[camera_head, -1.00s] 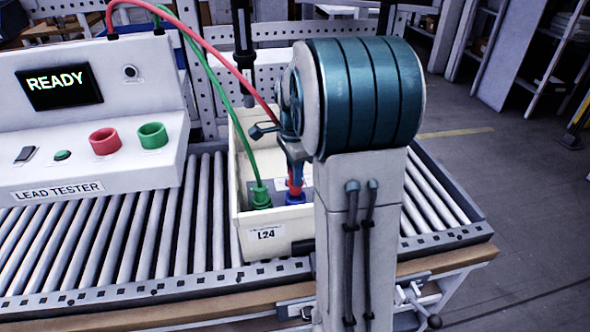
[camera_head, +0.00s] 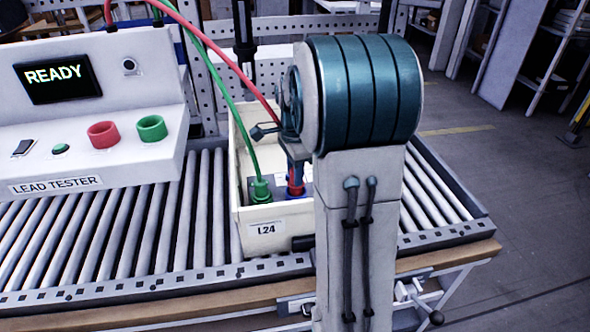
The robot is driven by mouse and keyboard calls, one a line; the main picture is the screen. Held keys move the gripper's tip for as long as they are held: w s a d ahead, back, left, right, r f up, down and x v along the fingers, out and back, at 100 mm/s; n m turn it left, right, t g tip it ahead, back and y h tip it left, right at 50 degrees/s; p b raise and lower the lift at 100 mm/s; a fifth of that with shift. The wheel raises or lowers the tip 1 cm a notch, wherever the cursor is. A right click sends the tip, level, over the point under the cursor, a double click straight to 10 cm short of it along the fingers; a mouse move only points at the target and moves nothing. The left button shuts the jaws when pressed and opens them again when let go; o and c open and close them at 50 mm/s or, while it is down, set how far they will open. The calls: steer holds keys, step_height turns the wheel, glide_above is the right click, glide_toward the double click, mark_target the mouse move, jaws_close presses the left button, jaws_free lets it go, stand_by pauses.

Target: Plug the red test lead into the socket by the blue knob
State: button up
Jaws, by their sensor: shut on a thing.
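The red test lead (camera_head: 228,62) runs from the top of the tester down to my gripper (camera_head: 295,162). My gripper is shut on the lead's red plug (camera_head: 295,178), which points down inside the cream bin labelled L24 (camera_head: 262,234). The socket itself is hidden, and my arm covers the bin's right side.
The green lead's plug (camera_head: 261,189) stands upright in the bin, left of the red plug. The lead tester (camera_head: 88,110), its screen reading READY, stands at left with red and green cups. Bare rollers (camera_head: 130,225) lie left of the bin.

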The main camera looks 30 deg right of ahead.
steer(key=shift+f+b, duration=0.65)
steer(key=shift+f, duration=0.5)
steer(key=o, duration=1.1)
step_height(320, 180, up, 14)
steer(key=p, duration=0.1)
steer(key=s+a+f+n+t+p, duration=0.1)
steer(key=s+a+f+n+p, duration=0.1)
steer(key=s+a+n, duration=0.5)
steer(key=s+a+f+n+t+p, duration=0.1)
steer(key=s+a+f+n, duration=0.2)
steer(key=s+a+n, duration=0.3)
steer(key=s+n, duration=0.5)
steer(key=shift+s+a+n+t+p, duration=0.35)
steer(key=shift+n+t+p, duration=0.05)
